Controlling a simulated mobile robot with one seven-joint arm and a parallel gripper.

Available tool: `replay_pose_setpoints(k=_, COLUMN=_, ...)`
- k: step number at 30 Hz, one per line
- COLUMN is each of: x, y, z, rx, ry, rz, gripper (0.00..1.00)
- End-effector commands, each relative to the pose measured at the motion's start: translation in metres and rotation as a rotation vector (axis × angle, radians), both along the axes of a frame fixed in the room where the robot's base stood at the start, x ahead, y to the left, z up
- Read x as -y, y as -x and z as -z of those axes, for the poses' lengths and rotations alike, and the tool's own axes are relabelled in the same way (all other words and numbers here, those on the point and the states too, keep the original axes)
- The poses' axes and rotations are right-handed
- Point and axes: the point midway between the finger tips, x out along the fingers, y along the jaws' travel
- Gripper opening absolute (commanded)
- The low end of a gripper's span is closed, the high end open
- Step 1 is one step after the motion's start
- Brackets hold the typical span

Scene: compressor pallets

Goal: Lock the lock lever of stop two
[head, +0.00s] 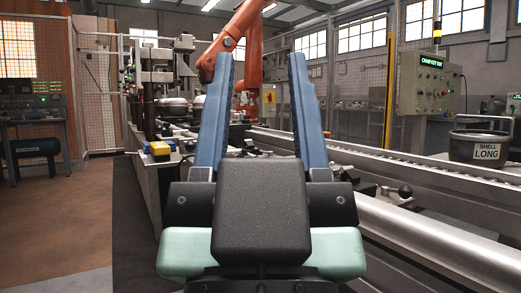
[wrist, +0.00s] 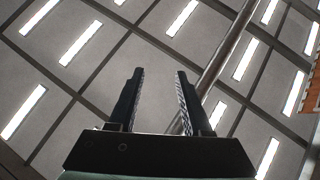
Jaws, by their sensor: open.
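My gripper (head: 260,68) stands large in the middle of the head view, its two blue fingers pointing up and spread wide with nothing between them. In the wrist view my gripper (wrist: 159,74) is also open and empty, facing the ceiling. Small dark fittings with a black knob (head: 405,190) sit on the conveyor's near side, right of and beyond my gripper. I cannot tell whether this is the lock lever of stop two, and no stop label is readable. My gripper hides part of the conveyor.
The metal conveyor (head: 455,245) runs from the lower right into the distance. A "SHELL LONG" pot (head: 486,148) stands at right, near a control cabinet (head: 428,80). An orange robot arm (head: 248,45) is behind. A bench with a yellow item (head: 160,148) is left; open floor lies further left.

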Motion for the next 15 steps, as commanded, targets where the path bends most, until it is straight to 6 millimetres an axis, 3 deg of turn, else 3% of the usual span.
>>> replay_pose_setpoints(k=1, x=0.000, y=0.000, z=-0.006, rx=0.000, ry=0.000, rz=0.000, gripper=0.38)
replay_pose_setpoints(k=7, x=0.000, y=0.000, z=-0.041, rx=0.000, ry=0.000, rz=0.000, gripper=0.02)
replay_pose_setpoints(k=15, x=0.000, y=0.000, z=-0.129, rx=0.000, ry=0.000, rz=0.000, gripper=0.00)
